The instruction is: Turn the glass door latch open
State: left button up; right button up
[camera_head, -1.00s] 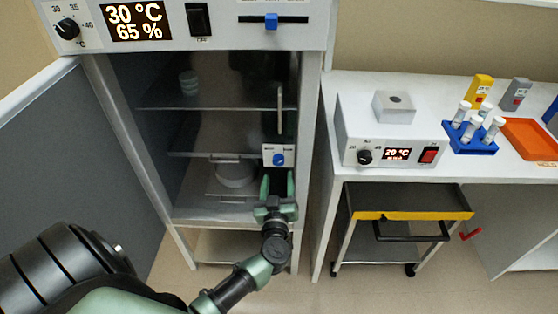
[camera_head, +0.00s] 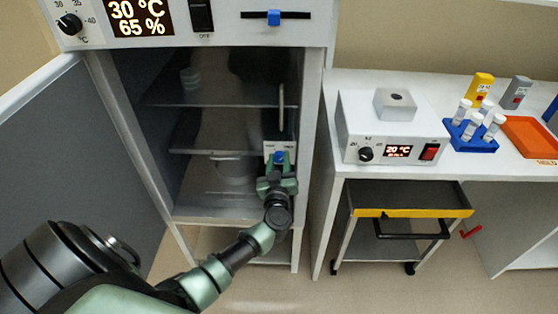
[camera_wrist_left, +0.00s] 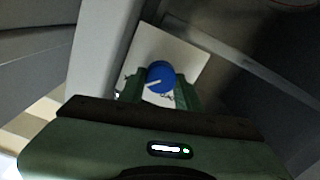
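The latch is a round blue knob (camera_head: 279,157) on a white plate at the right edge of the glass door (camera_head: 215,125). The glass door looks shut. In the left wrist view the knob (camera_wrist_left: 161,75) has a short white mark pointing left and slightly down. My left gripper (camera_head: 278,168) is at the plate, just below the knob in the head view. In the wrist view its fingers (camera_wrist_left: 160,91) stand apart on either side of the knob; firm contact cannot be told. The plate's lettering is partly hidden. My right gripper is not in view.
A vertical handle (camera_head: 281,108) is above the latch. The solid outer door (camera_head: 70,165) stands open at the left. A white bench (camera_head: 350,85) with a heater block (camera_head: 390,135) and a tube rack (camera_head: 470,145) is at the right, above a cart (camera_head: 405,200).

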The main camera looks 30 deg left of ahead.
pick_arm(q)
grip_shut()
jog(key=n, duration=0.3)
jog(key=shift+f+n+p, duration=0.1)
jog(key=shift+n+p, duration=0.3)
jog(key=n, duration=0.3)
jog(key=shift+s+n, duration=0.1)
jog(key=shift+n, duration=0.2)
jog(key=n+b, duration=0.1)
jog(key=n, duration=0.4)
jog(key=shift+a+f+n+b, duration=0.1)
jog(key=shift+f+n+b, duration=0.1)
jog(key=shift+n+b, duration=0.15)
jog(key=n+b, duration=0.1)
jog(key=n, duration=0.3)
jog(key=shift+n, duration=0.35)
jog(key=shift+b, duration=0.3)
jog(key=o, duration=0.8)
grip_release()
